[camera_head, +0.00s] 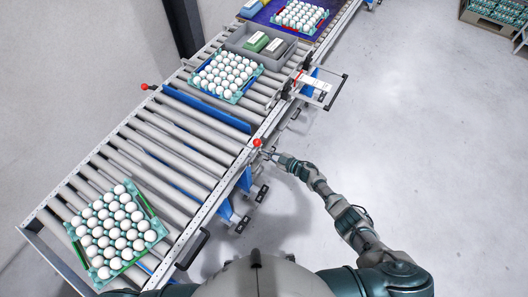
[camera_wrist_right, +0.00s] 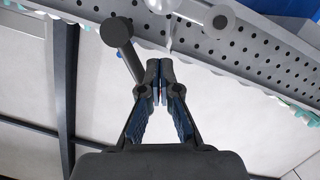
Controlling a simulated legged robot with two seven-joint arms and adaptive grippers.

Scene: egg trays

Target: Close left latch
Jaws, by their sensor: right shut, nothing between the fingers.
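A latch with a red ball knob (camera_head: 257,143) stands at the near side rail of the roller conveyor. A second red knob (camera_head: 144,86) sits at the far side rail, to the left. My right gripper (camera_head: 267,154) is just below and right of the near knob, outside the rail. In the right wrist view its fingers (camera_wrist_right: 160,75) are shut together and empty. A dark round-ended lever (camera_wrist_right: 117,32) is beside the fingers there, and the perforated rail (camera_wrist_right: 240,50) runs above. I cannot tell whether the fingers touch the latch. My left gripper is not in view.
A tray of eggs (camera_head: 147,236) lies on the rollers at the lower left. Another egg tray (camera_head: 235,97) lies beyond a blue bar (camera_head: 205,108), near a grey crate (camera_head: 232,42). A bracket (camera_head: 325,103) juts from the near rail. The floor (camera_head: 420,150) at right is clear.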

